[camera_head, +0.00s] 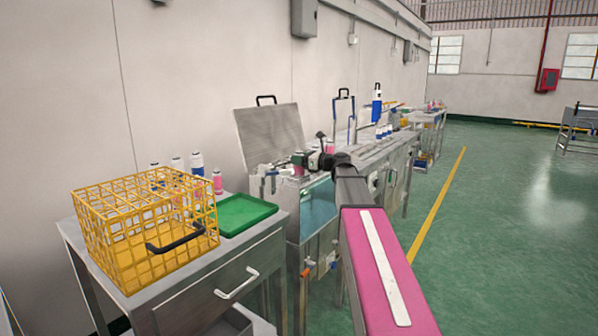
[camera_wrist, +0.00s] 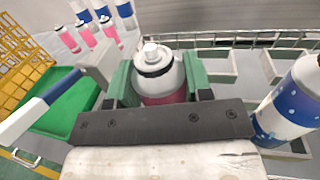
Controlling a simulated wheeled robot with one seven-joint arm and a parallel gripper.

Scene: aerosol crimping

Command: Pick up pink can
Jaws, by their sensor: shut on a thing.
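In the wrist view a can (camera_wrist: 163,97) with a pink body, a grey-white shoulder and a white top stands between the green fingers of my gripper (camera_wrist: 158,78). The fingers touch it on both sides, and its lower body is hidden by the dark gripper plate. In the head view my gripper (camera_head: 297,161) is over the open metal water tank, small and partly hidden by my arm. Other pink cans stand behind the green tray, one of them at its left back corner (camera_head: 217,182).
A yellow wire basket (camera_head: 125,262) and the green tray (camera_head: 238,216) stand on the left steel table. A large blue-and-white can (camera_wrist: 291,103) is close on my gripper's right. A partitioned metal rack (camera_wrist: 222,66) lies beyond. The tank's lid (camera_head: 268,135) is raised; floor to the right is clear.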

